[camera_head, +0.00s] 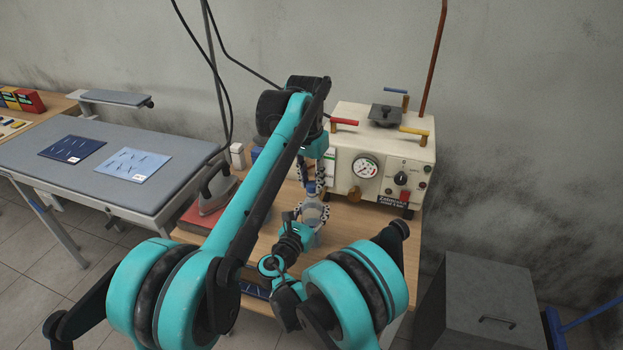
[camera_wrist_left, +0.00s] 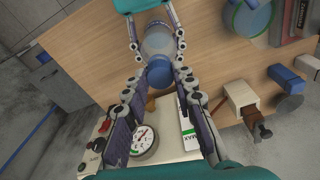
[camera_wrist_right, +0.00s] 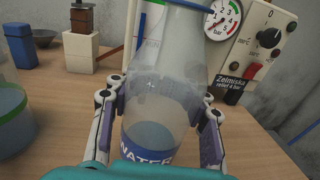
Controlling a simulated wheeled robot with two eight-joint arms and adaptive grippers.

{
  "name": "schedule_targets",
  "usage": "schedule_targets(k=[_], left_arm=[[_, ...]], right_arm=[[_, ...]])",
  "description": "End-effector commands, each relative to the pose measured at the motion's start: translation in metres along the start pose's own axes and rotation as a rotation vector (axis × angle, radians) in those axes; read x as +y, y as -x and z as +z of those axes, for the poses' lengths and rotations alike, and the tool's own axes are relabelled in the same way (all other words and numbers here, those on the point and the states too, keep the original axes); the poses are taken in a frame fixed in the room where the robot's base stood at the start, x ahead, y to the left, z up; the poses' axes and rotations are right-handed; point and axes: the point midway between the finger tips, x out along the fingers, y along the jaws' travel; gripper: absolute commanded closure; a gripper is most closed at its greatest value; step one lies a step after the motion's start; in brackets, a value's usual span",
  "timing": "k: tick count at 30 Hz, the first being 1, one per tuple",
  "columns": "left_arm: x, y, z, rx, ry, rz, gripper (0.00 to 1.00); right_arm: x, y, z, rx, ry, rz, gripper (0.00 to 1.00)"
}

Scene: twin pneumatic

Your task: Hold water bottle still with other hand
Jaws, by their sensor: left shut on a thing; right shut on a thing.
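A clear water bottle (camera_wrist_right: 165,95) with a blue "WATER" label stands upright on the wooden table, partly filled. My right gripper (camera_wrist_right: 160,110) is shut around its body, one finger on each side. In the head view the bottle (camera_head: 310,214) is partly covered by my grippers. My left gripper (camera_head: 311,180) comes down from above and is shut at the blue cap (camera_wrist_left: 159,72) on top of the bottle. The left wrist view also shows the bottle body (camera_wrist_left: 158,42) between my right gripper's fingers.
A cream steam boiler (camera_head: 375,150) with a gauge and handles stands close behind the bottle. An iron (camera_head: 214,192) is at the left, beside a grey ironing table (camera_head: 60,150). A green-rimmed container (camera_wrist_right: 12,115) and small boxes stand left of the bottle.

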Motion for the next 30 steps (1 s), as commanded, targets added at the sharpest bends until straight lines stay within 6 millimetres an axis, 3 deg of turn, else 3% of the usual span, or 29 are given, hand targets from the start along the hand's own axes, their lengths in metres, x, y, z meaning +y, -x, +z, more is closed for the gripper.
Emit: schedule_targets(k=[10, 14, 30], left_arm=[[-0.0001, -0.0053, 0.0007, 0.000, -0.009, 0.001, 0.85], [-0.0008, -0.0053, 0.0006, -0.001, -0.135, 0.017, 0.85], [-0.0035, -0.0063, -0.0029, -0.001, -1.426, 0.175, 0.85]], right_arm=[[0.0000, 0.0001, 0.0000, 0.000, 0.000, 0.000, 1.00], [0.0000, 0.0001, -0.0001, 0.000, 0.000, 0.000, 1.00], [0.0001, 0.0002, -0.0001, 0.000, 0.000, 0.000, 1.00]])
